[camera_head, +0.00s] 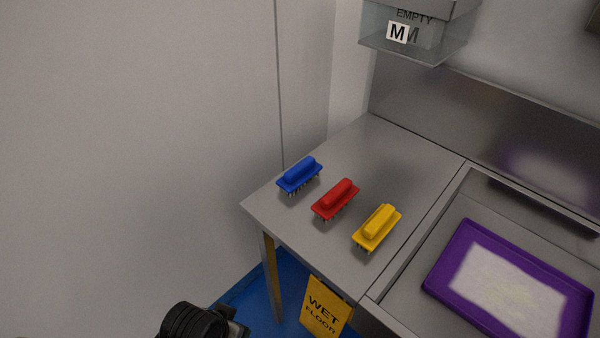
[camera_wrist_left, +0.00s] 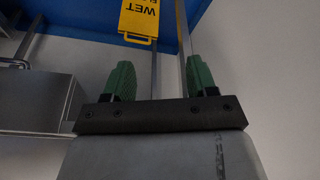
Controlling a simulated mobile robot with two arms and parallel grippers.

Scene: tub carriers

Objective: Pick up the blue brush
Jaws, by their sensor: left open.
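The blue brush (camera_head: 299,174) lies bristles down on the steel counter (camera_head: 390,150), near its left edge. A red brush (camera_head: 336,199) and a yellow brush (camera_head: 377,228) lie in a row to its right. In the head view, a black part of my left arm shows at the bottom, below and left of the counter, away from the brushes; its fingers are not visible there. In the left wrist view my left gripper (camera_wrist_left: 160,85) is open and empty, with its two green fingers apart. No brush shows in that view. My right gripper is not in view.
A yellow wet floor sign (camera_head: 326,306) stands by the counter's front; it also shows in the left wrist view (camera_wrist_left: 139,18). A purple tray (camera_head: 437,284) sits in the recess on the right. A clear box (camera_head: 415,45) hangs above. A wall rises left of the counter.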

